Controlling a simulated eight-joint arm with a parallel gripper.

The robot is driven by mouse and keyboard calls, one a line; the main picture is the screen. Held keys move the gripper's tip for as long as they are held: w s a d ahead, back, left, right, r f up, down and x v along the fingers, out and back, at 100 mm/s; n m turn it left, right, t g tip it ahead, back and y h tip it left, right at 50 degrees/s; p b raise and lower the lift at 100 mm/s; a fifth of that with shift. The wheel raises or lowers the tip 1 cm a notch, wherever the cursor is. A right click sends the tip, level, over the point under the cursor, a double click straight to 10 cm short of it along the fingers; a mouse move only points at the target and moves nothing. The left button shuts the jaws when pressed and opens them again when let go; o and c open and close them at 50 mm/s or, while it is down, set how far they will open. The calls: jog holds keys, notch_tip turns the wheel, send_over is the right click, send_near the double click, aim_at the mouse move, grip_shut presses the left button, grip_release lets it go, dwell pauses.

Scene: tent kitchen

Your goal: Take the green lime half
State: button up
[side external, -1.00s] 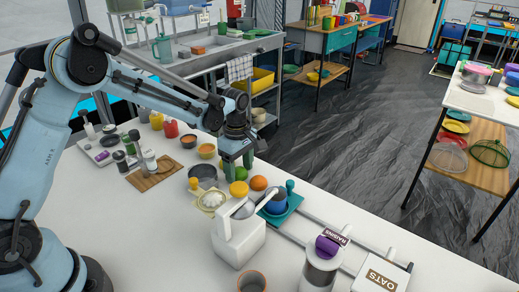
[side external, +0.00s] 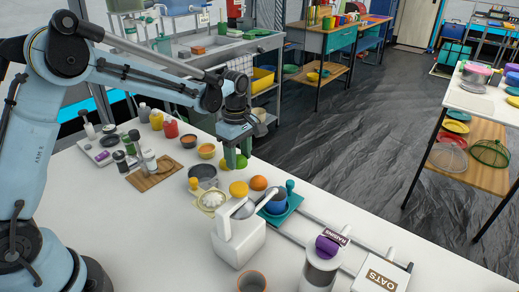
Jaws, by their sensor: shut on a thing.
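My gripper (side external: 237,148) is above the far edge of the white table, fingers pointing down. It is shut on the green lime half (side external: 241,162), which shows as a small green shape at the fingertips. The fingers hide part of the lime, and its cut face cannot be made out. The lime appears to be held above the tabletop, behind a yellow fruit (side external: 238,189) and an orange (side external: 258,183).
A citrus juicer (side external: 211,200), a dark pan (side external: 203,173) and a white jug (side external: 238,237) stand nearby. A blue pot (side external: 276,203) sits on a teal board to the right. The table's front left is clear.

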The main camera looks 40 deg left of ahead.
jog(key=shift+r, duration=2.45)
